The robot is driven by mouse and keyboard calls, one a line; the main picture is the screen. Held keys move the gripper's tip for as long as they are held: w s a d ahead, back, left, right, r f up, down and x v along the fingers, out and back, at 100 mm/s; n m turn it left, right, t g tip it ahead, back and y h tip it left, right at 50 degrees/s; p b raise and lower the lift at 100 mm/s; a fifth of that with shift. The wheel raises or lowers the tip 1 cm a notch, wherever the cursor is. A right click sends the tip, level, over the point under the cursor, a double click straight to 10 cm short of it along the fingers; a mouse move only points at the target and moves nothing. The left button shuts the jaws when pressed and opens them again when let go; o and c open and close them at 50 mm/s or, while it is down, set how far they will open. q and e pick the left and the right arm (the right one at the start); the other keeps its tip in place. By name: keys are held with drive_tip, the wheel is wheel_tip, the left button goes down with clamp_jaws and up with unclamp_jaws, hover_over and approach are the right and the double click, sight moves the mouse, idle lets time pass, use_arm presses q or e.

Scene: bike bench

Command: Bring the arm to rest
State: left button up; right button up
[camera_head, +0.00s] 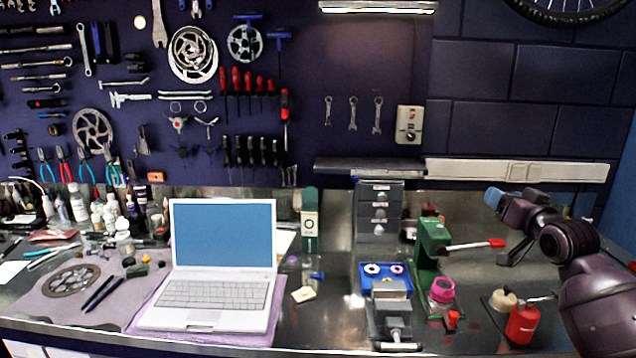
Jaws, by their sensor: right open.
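My right arm (570,240) comes in from the right edge, raised above the right end of the bench. Its right gripper (512,250) hangs at the arm's left end, open, with nothing seen between its fingers. It is in the air to the right of the green press-like tool (430,245), near the end of that tool's red-tipped lever (495,243). I cannot tell how far apart they are in depth. My left gripper is not in view.
Tools hang on the back wall.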

drive_tip(key=s+a+f+n+g, duration=0.1)
drive_tip(key=s+a+f, duration=0.2)
drive_tip(key=s+f, duration=0.35)
drive_tip(key=s+a+f+n, duration=0.2)
drive_tip(key=s+f, duration=0.1)
drive_tip(key=f, duration=0.6)
drive_tip(key=s+a+f+n+g, duration=0.1)
drive_tip(key=s+a+f, duration=0.2)
drive_tip(key=s+f, duration=0.35)
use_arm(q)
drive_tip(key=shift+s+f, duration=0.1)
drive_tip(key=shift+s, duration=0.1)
use_arm(e)
drive_tip(key=s+a+f+m+g+h, duration=0.1)
drive_tip(key=s+a+f+g, duration=0.1)
drive_tip(key=s+f, duration=0.8)
drive_tip(key=s+a+f+g+h, duration=0.1)
drive_tip(key=s+a+f+g, duration=0.1)
drive_tip(key=s+f, duration=0.8)
drive_tip(key=shift+s+m, duration=0.4)
drive_tip(key=shift+s, duration=0.75)
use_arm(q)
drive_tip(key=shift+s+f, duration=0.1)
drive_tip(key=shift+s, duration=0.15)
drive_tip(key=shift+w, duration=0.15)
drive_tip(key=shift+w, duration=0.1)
